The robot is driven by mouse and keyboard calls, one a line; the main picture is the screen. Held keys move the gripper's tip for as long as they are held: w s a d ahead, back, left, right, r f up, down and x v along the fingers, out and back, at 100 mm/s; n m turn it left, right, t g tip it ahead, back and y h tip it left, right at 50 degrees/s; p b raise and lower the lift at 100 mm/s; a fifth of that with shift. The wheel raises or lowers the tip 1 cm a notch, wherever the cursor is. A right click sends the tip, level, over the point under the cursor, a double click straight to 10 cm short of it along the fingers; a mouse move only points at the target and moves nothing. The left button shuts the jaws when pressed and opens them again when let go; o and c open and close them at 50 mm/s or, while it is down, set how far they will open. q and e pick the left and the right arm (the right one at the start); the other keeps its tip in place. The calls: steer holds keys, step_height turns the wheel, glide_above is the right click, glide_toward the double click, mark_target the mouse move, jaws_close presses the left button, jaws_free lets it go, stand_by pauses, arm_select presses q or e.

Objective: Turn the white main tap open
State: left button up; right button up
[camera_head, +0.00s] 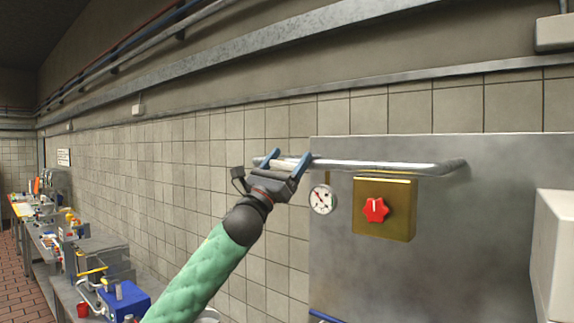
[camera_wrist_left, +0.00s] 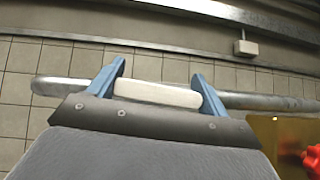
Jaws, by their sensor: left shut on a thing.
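The white tap handle (camera_wrist_left: 158,94) is a short white bar lying lengthwise along the metal pipe, between my blue fingers in the left wrist view. My left gripper (camera_head: 287,161) is shut on it at the left end of the pipe in the head view. The gripper also shows in the left wrist view (camera_wrist_left: 160,88), one finger at each end of the bar. In the head view the fingers largely hide the handle. My right gripper is not in view.
The metal pipe (camera_head: 390,167) runs right along a steel panel (camera_head: 450,255). Below it are a round gauge (camera_head: 322,199) and a brass box (camera_head: 398,228) with a red knob (camera_head: 375,210). A white box (camera_head: 555,255) stands at right. A cluttered counter lies at lower left.

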arm_select(q)
steer(key=shift+m+g, duration=0.4)
steer(key=shift+h, duration=0.3)
steer(key=o, duration=1.4)
steer(key=shift+a, duration=0.1)
